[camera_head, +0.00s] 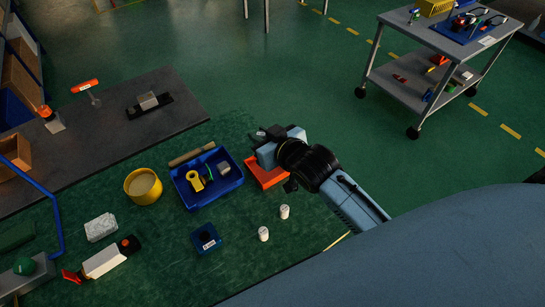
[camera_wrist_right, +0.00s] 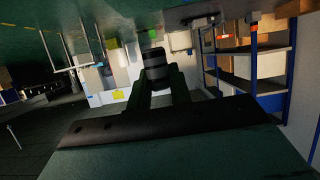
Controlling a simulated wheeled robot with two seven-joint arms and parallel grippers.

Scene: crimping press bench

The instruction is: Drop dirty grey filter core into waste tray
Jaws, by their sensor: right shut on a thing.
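My right gripper (camera_head: 262,137) is shut on the grey filter core, a dark grey cylinder (camera_wrist_right: 156,68) that stands out between the two fingers in the right wrist view. In the head view the core is small and mostly hard to make out at the fingertips. The gripper is over the far side of an orange-red tray (camera_head: 268,179), which looks like the waste tray. My wrist hides part of this tray. The height of the core above it is hard to tell. My left gripper is not in view.
A blue bin (camera_head: 190,205) with a yellow part stands left of the orange tray. Two white cylinders (camera_head: 284,211) and a blue holder (camera_head: 205,239) stand nearer on the green mat. A yellow round tub (camera_head: 143,187) is farther left. A grey cart (camera_head: 425,85) stands beyond.

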